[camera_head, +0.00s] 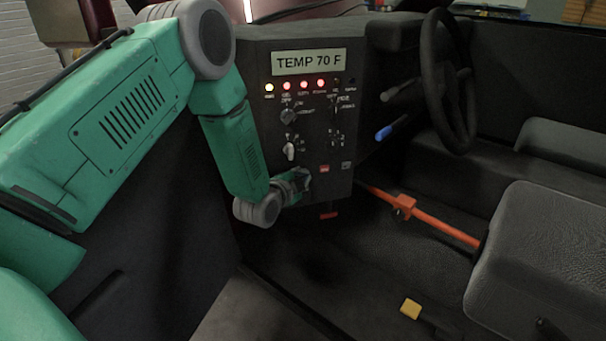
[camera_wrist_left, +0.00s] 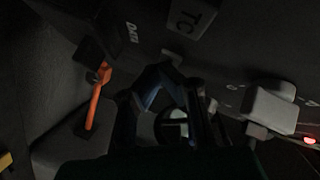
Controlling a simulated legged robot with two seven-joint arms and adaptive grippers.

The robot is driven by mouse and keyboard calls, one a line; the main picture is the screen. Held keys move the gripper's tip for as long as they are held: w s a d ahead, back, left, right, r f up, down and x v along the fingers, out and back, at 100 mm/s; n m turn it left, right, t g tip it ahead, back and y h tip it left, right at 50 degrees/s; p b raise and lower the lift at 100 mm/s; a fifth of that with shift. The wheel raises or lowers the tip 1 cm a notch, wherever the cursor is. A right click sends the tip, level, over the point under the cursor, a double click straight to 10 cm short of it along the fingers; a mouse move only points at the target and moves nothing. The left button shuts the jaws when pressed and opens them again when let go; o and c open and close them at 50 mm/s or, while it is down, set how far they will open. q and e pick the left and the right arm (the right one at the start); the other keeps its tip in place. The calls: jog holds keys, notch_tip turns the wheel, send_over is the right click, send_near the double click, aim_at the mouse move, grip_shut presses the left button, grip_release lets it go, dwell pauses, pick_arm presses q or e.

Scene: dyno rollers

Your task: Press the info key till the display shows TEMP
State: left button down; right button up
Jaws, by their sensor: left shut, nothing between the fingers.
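The display (camera_head: 309,61) at the top of the dark console reads TEMP 70 F. The console panel (camera_head: 318,130) below it carries a row of lamps, knobs and small keys. My left gripper (camera_head: 303,180) is shut and empty at the panel's lower left. In the left wrist view its fingers (camera_wrist_left: 165,75) are close to the dark panel face; I cannot tell whether they touch it. A key marked TC (camera_wrist_left: 190,18) and a DATA label show there. No label reading info is legible, and the gripper may hide that key. My right gripper is not in view.
A steering wheel (camera_head: 447,82) and a blue-tipped lever (camera_head: 384,132) stand right of the console. An orange bar (camera_head: 440,226) runs from near the console toward the seat (camera_head: 545,265). A yellow pedal-like block (camera_head: 410,308) is on the floor. Open space lies below the panel.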

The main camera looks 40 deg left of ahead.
pick_arm(q)
jog(key=shift+s+d+p, duration=0.3)
jog(key=shift+s+d, duration=0.2)
jog(key=shift+d, duration=0.1)
jog(key=shift+d, duration=0.1)
jog(key=shift+s+d+p, duration=0.7)
jog(key=shift+s+d, duration=0.9)
jog(key=shift+d, duration=0.25)
